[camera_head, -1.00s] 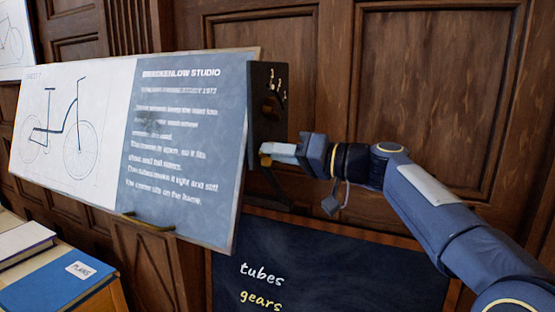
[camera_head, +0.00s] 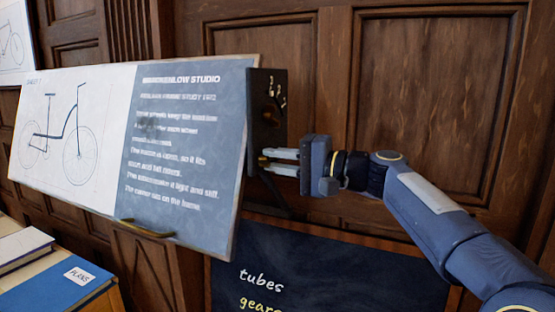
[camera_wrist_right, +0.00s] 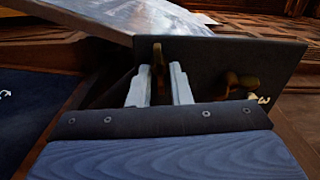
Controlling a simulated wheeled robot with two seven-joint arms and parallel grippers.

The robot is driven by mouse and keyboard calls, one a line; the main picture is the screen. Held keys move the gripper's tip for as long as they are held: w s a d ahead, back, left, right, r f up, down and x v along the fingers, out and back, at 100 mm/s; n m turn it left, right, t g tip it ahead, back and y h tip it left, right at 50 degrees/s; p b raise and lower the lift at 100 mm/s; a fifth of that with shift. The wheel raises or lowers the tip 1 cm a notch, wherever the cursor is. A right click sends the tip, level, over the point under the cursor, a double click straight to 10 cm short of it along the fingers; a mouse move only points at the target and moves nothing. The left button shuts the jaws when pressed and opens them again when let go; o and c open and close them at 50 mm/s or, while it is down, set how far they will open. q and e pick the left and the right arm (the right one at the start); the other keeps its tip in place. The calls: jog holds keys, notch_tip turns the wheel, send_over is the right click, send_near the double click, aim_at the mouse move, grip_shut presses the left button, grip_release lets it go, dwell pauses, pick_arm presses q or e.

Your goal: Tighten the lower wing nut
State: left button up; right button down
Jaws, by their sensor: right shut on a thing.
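The dark side plate (camera_head: 258,100) stands at the right edge of the tilted drafting board (camera_head: 190,170). The lower wing nut (camera_head: 262,161), small and brass, sits low on this plate. My right gripper (camera_head: 268,162) reaches it from the right, its pale fingers one above the other, shut on the nut. In the right wrist view the brass nut (camera_wrist_right: 158,55) shows between the two fingertips (camera_wrist_right: 160,78). Another brass wing nut (camera_wrist_right: 235,83) is to the right on the plate, clear of the fingers; in the head view it is dark and hard to make out. My left gripper is not in view.
White marks (camera_head: 277,92) are on the plate's upper part. A brass ledge (camera_head: 147,229) is at the board's lower edge. A blackboard (camera_head: 320,270) is below my right arm. Books (camera_head: 60,285) lie at lower left. Wood panelling (camera_head: 430,90) stands behind.

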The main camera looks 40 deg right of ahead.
jog(key=shift+m, duration=0.3)
jog(key=c, duration=1.3)
grip_release()
jog(key=shift+c, duration=0.2)
jog(key=shift+s, duration=0.1)
jog(key=b+v, duration=0.1)
jog(key=v, duration=0.6)
jog(key=shift+s+d+b, duration=0.2)
jog(key=shift+s+b, duration=0.1)
